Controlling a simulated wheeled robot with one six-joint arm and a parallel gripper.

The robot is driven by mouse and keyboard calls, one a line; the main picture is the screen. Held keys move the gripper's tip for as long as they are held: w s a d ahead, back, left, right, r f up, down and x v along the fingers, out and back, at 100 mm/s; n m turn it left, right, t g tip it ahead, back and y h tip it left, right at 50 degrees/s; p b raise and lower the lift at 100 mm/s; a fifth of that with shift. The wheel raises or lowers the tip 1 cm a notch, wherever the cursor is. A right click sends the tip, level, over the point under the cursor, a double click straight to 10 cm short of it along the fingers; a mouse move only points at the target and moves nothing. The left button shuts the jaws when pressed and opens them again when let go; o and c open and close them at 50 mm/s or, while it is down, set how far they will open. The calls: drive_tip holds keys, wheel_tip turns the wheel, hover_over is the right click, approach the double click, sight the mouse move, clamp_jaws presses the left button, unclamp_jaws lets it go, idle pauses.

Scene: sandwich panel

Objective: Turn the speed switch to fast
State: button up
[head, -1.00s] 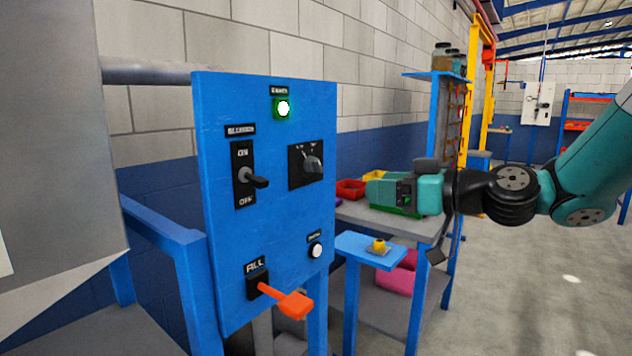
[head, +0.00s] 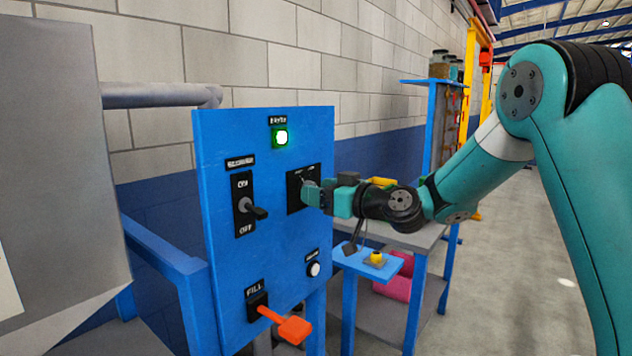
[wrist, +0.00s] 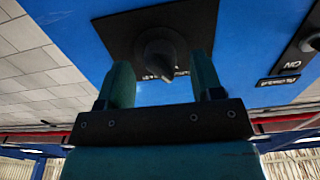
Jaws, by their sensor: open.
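The speed switch is a dark rotary knob on a black square plate (head: 294,192) at the upper right of the blue panel (head: 225,275). My gripper (head: 312,193) is right in front of that plate in the head view and hides most of the knob. In the wrist view the knob (wrist: 158,50) shows on its plate (wrist: 112,30), with its pointer end towards me. My open gripper (wrist: 162,82) has one teal finger to each side just short of the knob, with a gap between them. I cannot tell whether either finger touches it.
A black ON/OFF toggle (head: 250,208) is left of the plate. A lit green lamp (head: 281,138) is above, a white button (head: 313,269) below. An orange lever (head: 293,329) sticks out at the bottom. A yellow button (head: 376,258) sits on a blue stand at the right.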

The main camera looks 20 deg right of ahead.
drive_tip(key=shift+w+a, duration=0.4)
drive_tip(key=shift+w, duration=0.15)
drive_tip(key=c, duration=0.9)
drive_tip(key=shift+m, duration=0.4)
drive_tip(key=m, duration=0.4)
drive_tip(key=shift+m+b, duration=0.4)
drive_tip(key=m, duration=0.3)
drive_tip(key=shift+p, duration=0.3)
drive_tip(key=shift+m+p, duration=0.35)
drive_tip(key=shift+m, duration=1.35)
